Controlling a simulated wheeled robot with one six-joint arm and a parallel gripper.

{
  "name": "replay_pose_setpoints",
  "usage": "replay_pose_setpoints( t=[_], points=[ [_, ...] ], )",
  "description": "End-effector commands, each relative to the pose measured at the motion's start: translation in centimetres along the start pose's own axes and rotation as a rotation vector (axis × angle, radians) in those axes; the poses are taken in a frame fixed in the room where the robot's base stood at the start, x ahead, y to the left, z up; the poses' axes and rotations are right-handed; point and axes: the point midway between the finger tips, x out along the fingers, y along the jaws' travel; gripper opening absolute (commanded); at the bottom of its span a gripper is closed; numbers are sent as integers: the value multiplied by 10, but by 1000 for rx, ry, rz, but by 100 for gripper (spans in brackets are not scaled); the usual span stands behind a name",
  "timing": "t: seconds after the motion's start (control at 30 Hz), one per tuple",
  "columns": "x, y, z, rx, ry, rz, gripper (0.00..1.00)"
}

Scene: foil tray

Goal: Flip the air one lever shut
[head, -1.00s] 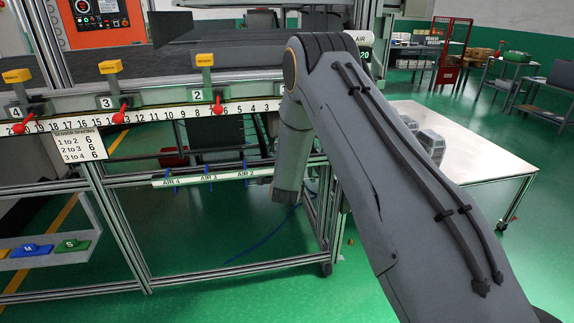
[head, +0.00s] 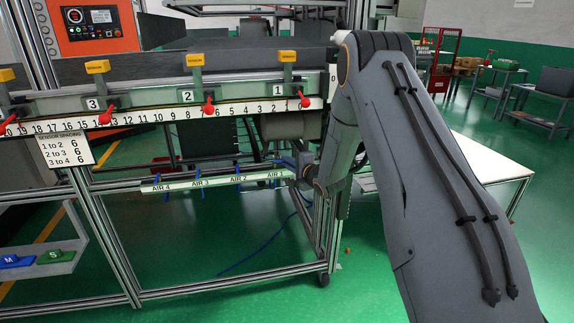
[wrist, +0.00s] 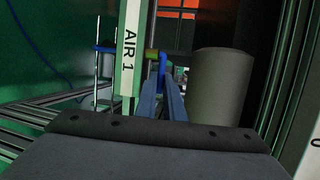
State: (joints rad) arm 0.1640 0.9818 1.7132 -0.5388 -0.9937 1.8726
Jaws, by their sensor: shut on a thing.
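The white valve strip (head: 215,181) with labels AIR 4 to AIR 1 runs along the lower rail of the frame in the head view. The AIR 1 label (wrist: 129,48) shows close up in the wrist view. Just beside it a blue lever (wrist: 162,66), taken as the air one lever, lies between my fingertips. A brass-coloured fitting (wrist: 151,54) sits next to it. My gripper (wrist: 164,88) is shut on the lever, its two blue-grey fingers narrowly apart.
A grey cylinder (wrist: 222,85) stands close to the right of my fingers in the wrist view. The ruler rail (head: 180,115) with red clamps runs above the strip. A frame post (head: 322,225) stands close by. Another blue part (wrist: 103,48) shows left of the label.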

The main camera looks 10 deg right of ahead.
Motion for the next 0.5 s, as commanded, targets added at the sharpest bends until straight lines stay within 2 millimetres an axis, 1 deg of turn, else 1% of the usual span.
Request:
replay_pose_setpoints(
  t=[0.37, 0.4, 0.5],
  points=[
    [0, 0, -1, 0, -2, 0, 0],
    [0, 0, -1, 0, -2, 0, 12],
    [0, 0, -1, 0, -3, 0, 27]
  ],
)
